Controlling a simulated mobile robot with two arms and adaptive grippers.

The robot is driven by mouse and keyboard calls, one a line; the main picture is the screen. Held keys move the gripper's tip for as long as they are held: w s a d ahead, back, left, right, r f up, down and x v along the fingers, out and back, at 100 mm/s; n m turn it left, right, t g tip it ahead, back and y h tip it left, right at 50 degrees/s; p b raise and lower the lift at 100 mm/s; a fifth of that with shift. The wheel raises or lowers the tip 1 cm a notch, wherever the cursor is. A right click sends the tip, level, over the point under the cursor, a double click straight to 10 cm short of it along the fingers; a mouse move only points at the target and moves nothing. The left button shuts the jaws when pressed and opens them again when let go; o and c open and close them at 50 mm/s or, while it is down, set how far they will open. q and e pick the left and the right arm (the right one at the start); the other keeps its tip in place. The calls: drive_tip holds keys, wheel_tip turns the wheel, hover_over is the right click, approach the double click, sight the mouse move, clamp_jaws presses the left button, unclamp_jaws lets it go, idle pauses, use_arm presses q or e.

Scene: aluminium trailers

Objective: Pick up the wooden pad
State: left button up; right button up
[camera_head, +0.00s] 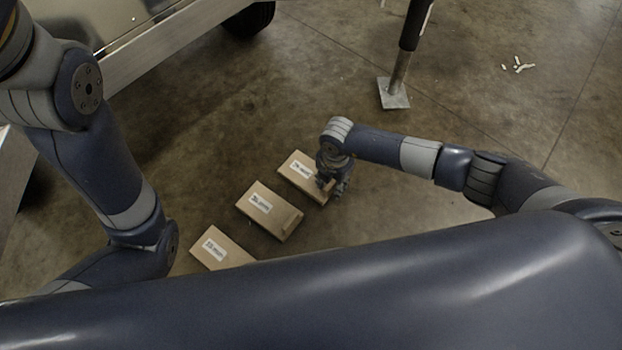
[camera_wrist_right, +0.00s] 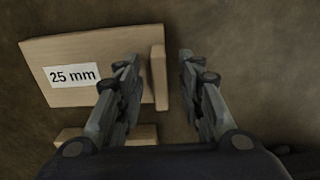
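Three flat wooden pads with white labels lie in a row on the floor in the head view: a far one (camera_head: 293,174), a middle one (camera_head: 262,216) and a near one (camera_head: 228,256), partly hidden by my body. My right gripper (camera_head: 333,189) is low at the right end of the far pad. In the right wrist view, a pad labelled "25 mm" (camera_wrist_right: 75,96) has a raised wooden strip (camera_wrist_right: 158,78) at its right end. My right gripper (camera_wrist_right: 160,56) is open, with one finger on each side of this strip and visible gaps. My left gripper is out of view.
Part of another wooden piece (camera_wrist_right: 138,135) shows at the bottom of the wrist view. A support post with a square metal foot (camera_head: 394,94) stands beyond the pads. A trailer's metal side rail (camera_head: 150,48) and a wheel (camera_head: 250,18) are at upper left. Small white pieces (camera_head: 518,66) lie far right.

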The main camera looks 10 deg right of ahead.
clamp_jaws()
drive_tip(key=shift+r, duration=0.15)
idle(0.4)
